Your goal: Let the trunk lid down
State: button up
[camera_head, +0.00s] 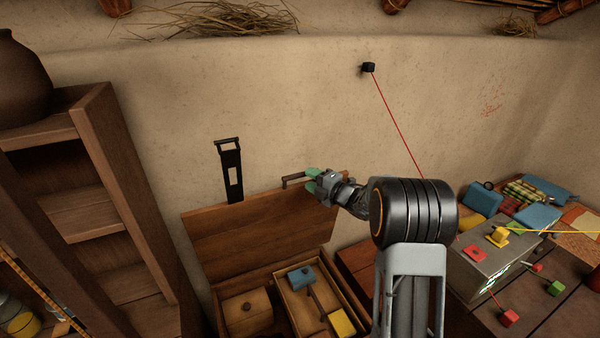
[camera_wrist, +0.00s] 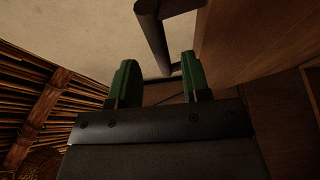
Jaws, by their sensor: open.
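The wooden trunk (camera_head: 262,278) stands against the wall with its lid (camera_head: 250,232) raised and leaning back. A dark bar handle (camera_head: 297,180) sits at the lid's top edge. It also shows in the wrist view (camera_wrist: 152,38), ahead of the fingers, with the lid's wooden face (camera_wrist: 240,45) on the right. My gripper (camera_head: 313,181) is at the lid's top edge, just right of the handle in the head view. Its green fingers (camera_wrist: 157,82) are apart with nothing between them. Whether a finger touches the handle or lid I cannot tell.
Inside the trunk are a wooden box (camera_head: 246,307), a blue block (camera_head: 301,276) and a yellow block (camera_head: 342,322). A wooden shelf (camera_head: 125,215) stands close on the left. A table (camera_head: 480,318) with a grey box (camera_head: 470,270) and coloured blocks is at right.

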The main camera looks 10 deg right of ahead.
aim_at(302, 175)
jog(key=shift+p+x, duration=0.45)
jog(key=shift+x, duration=1.65)
grip_shut()
